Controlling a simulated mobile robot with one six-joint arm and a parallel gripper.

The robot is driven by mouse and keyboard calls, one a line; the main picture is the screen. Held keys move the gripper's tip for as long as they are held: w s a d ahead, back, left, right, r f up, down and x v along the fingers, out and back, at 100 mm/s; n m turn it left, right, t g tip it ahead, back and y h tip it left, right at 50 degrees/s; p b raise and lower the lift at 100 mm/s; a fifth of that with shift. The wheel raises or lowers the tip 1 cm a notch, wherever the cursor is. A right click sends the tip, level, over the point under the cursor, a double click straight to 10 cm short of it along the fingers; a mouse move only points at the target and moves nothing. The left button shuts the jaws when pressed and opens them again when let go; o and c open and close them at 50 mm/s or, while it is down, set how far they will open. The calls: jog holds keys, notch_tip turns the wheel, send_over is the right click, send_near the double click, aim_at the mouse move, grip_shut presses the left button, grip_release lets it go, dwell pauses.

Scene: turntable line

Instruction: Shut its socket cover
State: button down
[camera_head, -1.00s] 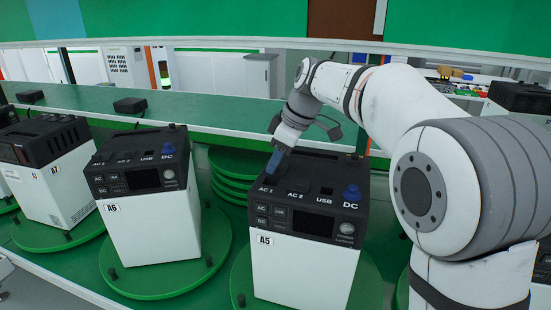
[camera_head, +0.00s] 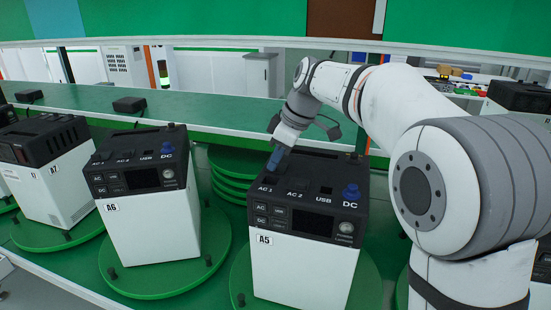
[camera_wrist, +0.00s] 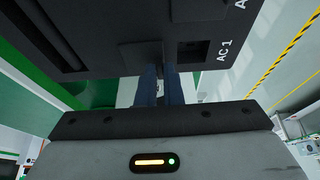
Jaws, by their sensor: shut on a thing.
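The power unit labelled A5 (camera_head: 300,268) stands upright with a white body and a black top panel bearing AC 1, AC 2, USB and DC sockets. My gripper (camera_head: 271,169) has blue fingers and reaches down at the AC 1 corner. In the wrist view, the AC 1 socket (camera_wrist: 194,50) is uncovered, and its dark cover flap (camera_wrist: 138,55) stands open beside it. My fingers (camera_wrist: 161,72) are shut on the cover near its edge, beside the socket. The fingers partly hide the cover; in the head view they hide most of the AC 1 socket area.
Unit A6 (camera_head: 150,228) stands to the left on its own green turntable (camera_head: 218,262), with unit A7 (camera_head: 50,185) further left. A blue DC plug or cap (camera_head: 351,193) rises at A5's right. A green bench with black boxes (camera_head: 130,105) lies behind.

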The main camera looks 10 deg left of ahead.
jog(key=shift+s+a+f+b, duration=0.1)
jog(key=shift+s+b, duration=0.3)
jog(key=shift+b, duration=0.05)
jog(key=s, duration=0.1)
jog(key=s+b, duration=0.1)
jog(key=s, duration=0.1)
jog(key=s+b, duration=0.1)
jog(key=s, duration=0.1)
jog(key=shift+a, duration=0.35)
jog(key=shift+w, duration=0.1)
jog(key=c, duration=1.7)
grip_release()
jog(key=shift+o, duration=0.7)
jog(key=shift+r, duration=0.2)
